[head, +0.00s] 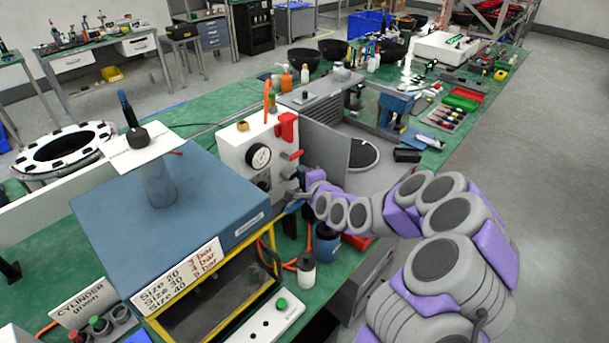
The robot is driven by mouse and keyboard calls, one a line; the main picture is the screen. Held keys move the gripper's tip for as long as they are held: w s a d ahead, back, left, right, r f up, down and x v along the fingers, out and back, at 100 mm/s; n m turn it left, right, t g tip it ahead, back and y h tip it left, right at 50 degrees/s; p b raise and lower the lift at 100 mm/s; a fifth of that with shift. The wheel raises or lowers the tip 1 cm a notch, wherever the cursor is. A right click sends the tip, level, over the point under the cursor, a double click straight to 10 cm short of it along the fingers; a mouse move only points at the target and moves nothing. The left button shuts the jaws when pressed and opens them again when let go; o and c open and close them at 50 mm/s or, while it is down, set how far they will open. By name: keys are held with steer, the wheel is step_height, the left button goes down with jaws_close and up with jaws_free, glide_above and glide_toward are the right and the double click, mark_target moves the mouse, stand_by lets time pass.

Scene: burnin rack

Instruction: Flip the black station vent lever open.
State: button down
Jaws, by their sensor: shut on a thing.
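The station is a white box (238,153) with a round pressure gauge (259,158) on its front, left of my arm. A red lever (287,127) and a smaller red handle (297,155) are on its right side. My gripper (296,198) is at the lower right of the station's front, below the red handle. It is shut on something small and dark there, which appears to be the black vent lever. My fingers and wrist hide most of the lever, so its exact angle cannot be told.
A blue-topped cabinet (110,215) with a yellow-framed window stands left of the station. A grey open door panel (326,160) stands behind my wrist. A blue container (327,243) and a white bottle (307,270) stand below my gripper. The floor at right is clear.

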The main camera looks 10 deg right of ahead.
steer(key=shift+a+r+n, duration=0.1)
steer(key=shift+a+n, duration=0.05)
steer(key=shift+n, duration=0.15)
steer(key=shift+s+a+r+n+t, duration=0.1)
steer(key=shift+r+n+t, duration=0.1)
steer(key=shift+n+t, duration=0.35)
steer(key=shift+s+a+r+n+t, duration=0.1)
steer(key=shift+r+n+t, duration=0.2)
steer(key=shift+n, duration=0.3)
steer(key=shift+a+r+n+t, duration=0.1)
steer(key=shift+r+n+t, duration=0.1)
steer(key=shift+n+t, duration=0.25)
stand_by(0.8)
steer(key=shift+n, duration=0.4)
steer(key=shift+s+a+r+n+t+y, duration=0.15)
steer(key=shift+n+t, duration=0.1)
steer(key=shift+n, duration=0.4)
steer(key=shift+s+a+r+n+t+y, duration=0.15)
steer(key=shift+n+t, duration=0.15)
steer(key=shift+n, duration=0.3)
steer(key=shift+s+a+n+t, duration=0.15)
steer(key=shift+n+t, duration=0.1)
steer(key=shift+n, duration=0.4)
steer(key=c, duration=1.1)
jaws_free()
steer(key=shift+a, duration=0.25)
steer(key=shift+c, duration=0.2)
steer(key=shift+o, duration=0.4)
steer(key=shift+w+d+r, duration=0.1)
steer(key=shift+d, duration=0.05)
